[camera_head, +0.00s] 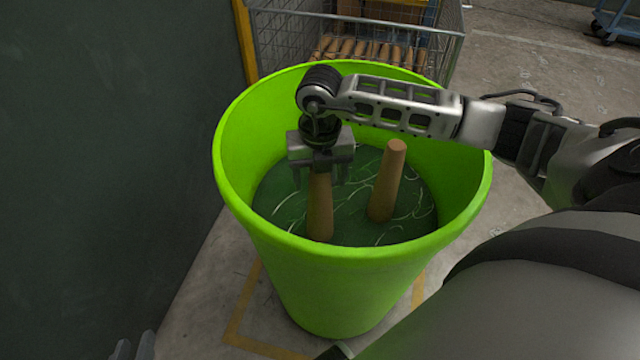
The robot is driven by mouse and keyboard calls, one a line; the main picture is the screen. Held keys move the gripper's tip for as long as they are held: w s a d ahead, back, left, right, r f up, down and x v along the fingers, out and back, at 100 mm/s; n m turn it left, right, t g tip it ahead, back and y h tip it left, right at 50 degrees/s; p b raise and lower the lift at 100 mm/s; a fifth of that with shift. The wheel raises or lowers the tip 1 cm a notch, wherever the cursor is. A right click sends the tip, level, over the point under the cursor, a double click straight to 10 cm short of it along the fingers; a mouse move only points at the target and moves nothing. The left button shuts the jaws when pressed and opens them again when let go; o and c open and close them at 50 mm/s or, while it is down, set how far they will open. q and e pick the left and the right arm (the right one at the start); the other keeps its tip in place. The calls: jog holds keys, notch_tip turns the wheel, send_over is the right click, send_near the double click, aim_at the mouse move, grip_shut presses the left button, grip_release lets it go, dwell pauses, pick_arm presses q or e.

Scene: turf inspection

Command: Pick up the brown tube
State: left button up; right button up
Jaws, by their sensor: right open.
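A brown tube (320,208) stands nearly upright in the left part of a bright green bin (340,290). A second brown tube (388,182) stands in the bin to its right, leaning slightly. My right gripper (320,180) reaches in over the bin from the right and points down. Its open fingers are on either side of the left tube's upper end, which they and the gripper body partly hide. I cannot tell whether they touch it. Only the grey tips of my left gripper (134,347) show at the bottom left edge.
The bin's floor is dark green with pale curved streaks, and its raised rim surrounds the tubes. Behind it stands a wire cage (450,45) with several brown tubes. A dark wall (100,150) is close on the left. A blue cart (615,22) is far right.

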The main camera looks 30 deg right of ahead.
jog(key=c, duration=1.3)
jog(key=shift+r, duration=0.15)
